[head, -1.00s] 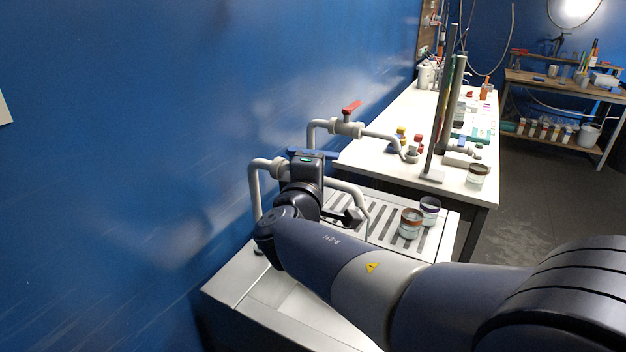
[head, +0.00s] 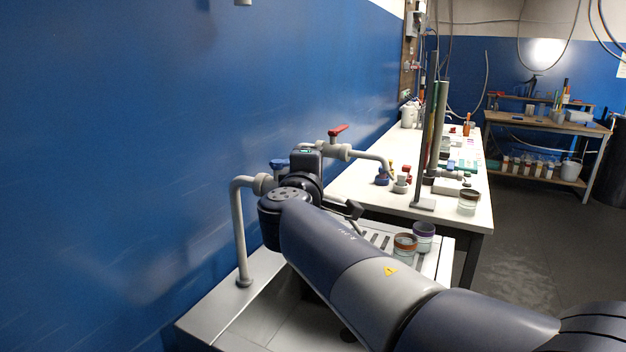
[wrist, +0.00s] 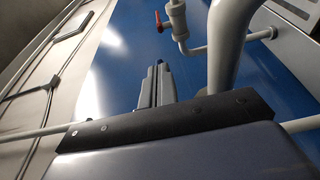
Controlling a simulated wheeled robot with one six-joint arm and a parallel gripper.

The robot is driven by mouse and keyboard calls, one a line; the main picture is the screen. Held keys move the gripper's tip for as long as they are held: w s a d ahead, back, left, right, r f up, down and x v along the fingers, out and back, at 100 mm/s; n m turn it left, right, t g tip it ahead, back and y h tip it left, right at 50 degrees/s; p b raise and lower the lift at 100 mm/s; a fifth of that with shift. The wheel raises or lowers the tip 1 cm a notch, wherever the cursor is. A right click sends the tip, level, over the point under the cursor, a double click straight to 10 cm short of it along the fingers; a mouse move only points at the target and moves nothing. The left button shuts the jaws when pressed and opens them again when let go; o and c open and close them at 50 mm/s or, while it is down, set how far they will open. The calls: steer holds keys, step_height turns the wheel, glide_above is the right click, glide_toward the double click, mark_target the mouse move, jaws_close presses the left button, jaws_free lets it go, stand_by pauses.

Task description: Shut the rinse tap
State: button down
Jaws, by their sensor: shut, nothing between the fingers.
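Two grey pipe taps stand by the blue wall in the head view. The nearer one, over the steel sink, has a blue handle (head: 279,163), partly hidden behind my wrist. The farther one has a red handle (head: 338,130) slanting up to the right. I cannot tell from any label which is the rinse tap. My gripper (wrist: 155,84) is shut and empty in the wrist view, with its fingers toward the blue wall. A red handle (wrist: 159,21) shows beyond it there, and a thick grey pipe (wrist: 224,50) passes close on its right. Contact with the blue handle is not visible.
Two small jars (head: 405,246) stand on the slatted drainer. A white bench (head: 352,187) with bottles and upright tubes lies beyond. The wall is close on the left; open floor (head: 520,260) lies to the right.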

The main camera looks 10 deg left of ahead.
steer(key=shift+w+b, duration=0.3)
steer(key=shift+w, duration=0.1)
stand_by(0.5)
